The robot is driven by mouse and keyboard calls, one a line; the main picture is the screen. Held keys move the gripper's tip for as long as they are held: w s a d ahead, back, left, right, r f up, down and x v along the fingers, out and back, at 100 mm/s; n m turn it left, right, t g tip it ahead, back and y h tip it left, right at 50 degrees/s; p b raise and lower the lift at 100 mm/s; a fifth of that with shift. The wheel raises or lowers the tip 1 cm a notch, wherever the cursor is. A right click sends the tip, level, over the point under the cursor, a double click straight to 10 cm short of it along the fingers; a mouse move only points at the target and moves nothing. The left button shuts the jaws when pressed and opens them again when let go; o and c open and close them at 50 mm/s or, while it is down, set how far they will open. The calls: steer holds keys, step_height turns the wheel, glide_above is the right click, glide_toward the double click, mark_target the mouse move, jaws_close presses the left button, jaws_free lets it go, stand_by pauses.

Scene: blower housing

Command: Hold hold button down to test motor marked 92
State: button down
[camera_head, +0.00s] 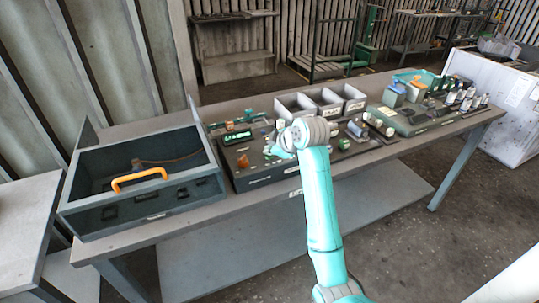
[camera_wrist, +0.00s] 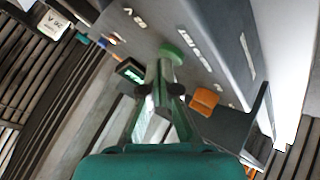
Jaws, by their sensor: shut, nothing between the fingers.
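My gripper (camera_wrist: 166,74) is shut and empty, its fingers meeting low over the dark test panel (camera_wrist: 215,70). A round green cap (camera_wrist: 172,51), which looks like a button, is right at the fingertips in the wrist view. I cannot tell whether they touch it or whether it is pressed. Pale lettering beside it is too blurred to read. A lit green display (camera_wrist: 131,72) and an orange part (camera_wrist: 205,100) are on either side. In the head view the panel (camera_head: 262,181) is mid-table, partly hidden by my arm. A white block (camera_wrist: 53,23) has a label resembling 92.
A dark open box (camera_head: 145,221) with an orange handle (camera_head: 139,178) stands left of the panel. Grey bins (camera_head: 294,106) are behind. Another dark unit (camera_head: 425,123) with several small parts is to the right. The table's front edge has a clear strip.

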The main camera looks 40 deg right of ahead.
mark_target(271, 157)
steer(key=shift+r, duration=0.85)
steer(key=shift+r, duration=2.5)
steer(key=shift+s, duration=0.1)
